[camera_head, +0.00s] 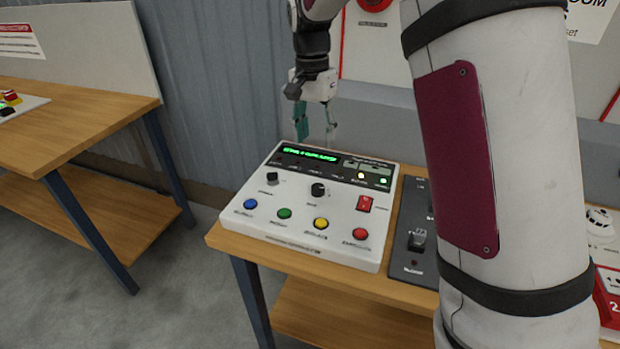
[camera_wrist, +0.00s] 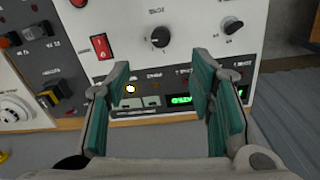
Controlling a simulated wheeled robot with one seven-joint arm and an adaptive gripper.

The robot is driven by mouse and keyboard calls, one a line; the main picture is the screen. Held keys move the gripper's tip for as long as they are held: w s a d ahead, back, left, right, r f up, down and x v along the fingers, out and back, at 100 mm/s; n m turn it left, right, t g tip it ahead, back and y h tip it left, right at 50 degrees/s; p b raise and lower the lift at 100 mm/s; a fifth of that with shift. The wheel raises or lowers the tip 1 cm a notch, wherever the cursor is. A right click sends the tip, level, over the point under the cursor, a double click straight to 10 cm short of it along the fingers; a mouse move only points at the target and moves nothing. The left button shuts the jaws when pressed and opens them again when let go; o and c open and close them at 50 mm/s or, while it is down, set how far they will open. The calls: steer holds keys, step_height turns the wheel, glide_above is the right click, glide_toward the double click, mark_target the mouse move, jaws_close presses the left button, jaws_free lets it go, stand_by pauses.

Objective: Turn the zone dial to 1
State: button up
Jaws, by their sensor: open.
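A white control panel (camera_head: 240,203) sits on a wooden table and carries two black knobs. The larger middle knob (camera_head: 318,190), likely the zone dial, also shows in the wrist view (camera_wrist: 160,37). The smaller knob (camera_head: 272,178) is to its left, and in the wrist view it lies at the right (camera_wrist: 233,27). The labels are too small to read surely. My gripper (camera_head: 316,132) is open and empty above the panel's back edge. In the wrist view its teal fingers (camera_wrist: 161,75) are apart, with the middle knob beyond their tips and nothing between them.
The panel has a lit green display (camera_head: 310,154), a red rocker switch (camera_head: 365,203) and several coloured buttons along its front. A dark switch box (camera_head: 410,262) stands close on the right. Another wooden table (camera_head: 80,120) is at the left.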

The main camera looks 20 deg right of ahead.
mark_target(317, 187)
steer(key=f, duration=0.9)
steer(key=f+p, duration=0.1)
steer(key=f, duration=0.4)
steer(key=shift+s+d+f, duration=0.1)
steer(key=shift+s+d, duration=0.05)
steer(key=shift+d, duration=0.15)
steer(key=c, duration=1.2)
